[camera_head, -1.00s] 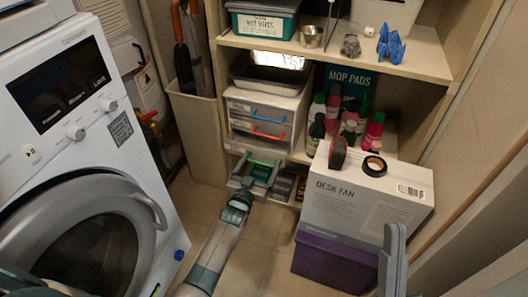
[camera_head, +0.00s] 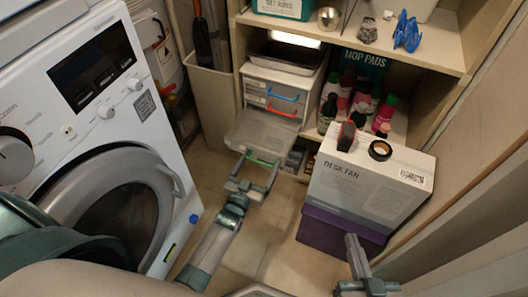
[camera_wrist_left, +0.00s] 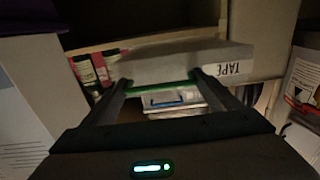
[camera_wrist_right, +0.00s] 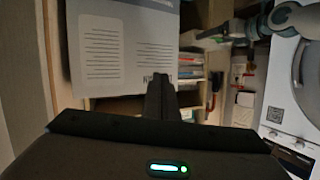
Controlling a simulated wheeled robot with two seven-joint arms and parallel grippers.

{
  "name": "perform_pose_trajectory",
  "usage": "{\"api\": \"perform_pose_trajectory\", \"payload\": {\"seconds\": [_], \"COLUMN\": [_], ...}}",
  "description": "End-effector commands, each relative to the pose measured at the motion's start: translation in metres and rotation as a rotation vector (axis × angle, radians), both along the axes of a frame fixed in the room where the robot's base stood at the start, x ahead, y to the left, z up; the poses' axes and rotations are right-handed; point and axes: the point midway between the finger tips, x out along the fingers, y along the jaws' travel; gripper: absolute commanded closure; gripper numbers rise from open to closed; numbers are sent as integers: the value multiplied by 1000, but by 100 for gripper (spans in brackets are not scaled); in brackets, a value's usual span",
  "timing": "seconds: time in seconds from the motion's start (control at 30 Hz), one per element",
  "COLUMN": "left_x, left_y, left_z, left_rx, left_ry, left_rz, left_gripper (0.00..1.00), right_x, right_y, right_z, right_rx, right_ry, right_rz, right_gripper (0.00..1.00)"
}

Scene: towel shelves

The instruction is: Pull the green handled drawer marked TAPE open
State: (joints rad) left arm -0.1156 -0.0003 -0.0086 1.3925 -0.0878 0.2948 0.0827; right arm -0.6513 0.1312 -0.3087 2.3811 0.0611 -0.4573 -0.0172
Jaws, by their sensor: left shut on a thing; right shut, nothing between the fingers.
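The TAPE drawer (camera_head: 262,133) is the lowest of the small drawer unit (camera_head: 277,85) on the shelf. In the head view it sticks well out of the unit, its inside visible from above. Its green handle (camera_head: 262,160) is at the front. My left gripper (camera_head: 256,172) is shut on the green handle. In the left wrist view the handle (camera_wrist_left: 158,86) lies between the fingers, and the TAPE label (camera_wrist_left: 228,69) reads upside down on the drawer front. My right gripper (camera_head: 357,262) is shut and empty, low in front of the desk fan box.
A desk fan box (camera_head: 368,178) stands on a purple box (camera_head: 338,232) right of the drawer. The washing machine (camera_head: 90,130) stands at the left. Drawers with a red handle (camera_head: 284,111) and a blue handle (camera_head: 282,97) are above. Floor (camera_head: 262,225) is clear between.

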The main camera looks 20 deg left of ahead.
Motion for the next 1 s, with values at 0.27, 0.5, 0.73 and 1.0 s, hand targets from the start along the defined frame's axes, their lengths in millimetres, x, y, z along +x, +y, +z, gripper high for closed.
{"api": "perform_pose_trajectory", "payload": {"seconds": [0.27, 0.5, 0.73, 1.0], "left_x": [-21, -26, -26, -26], "left_y": [1, 1, 1, 1], "left_z": [1, 0, 0, 0], "left_rx": [-1, -1, -1, 0], "left_ry": [0, 0, 0, 0], "left_rz": [0, 0, 0, 0], "left_gripper": [57, 57, 57, 0], "right_x": [-14, -18, -18, -18], "right_y": [-11, -14, -14, -13], "right_z": [-29, -37, -37, -37], "right_rx": [-48, -61, -61, -60], "right_ry": [179, 225, 225, 225], "right_rz": [2, 2, 2, 3], "right_gripper": [100, 100, 100, 100]}}
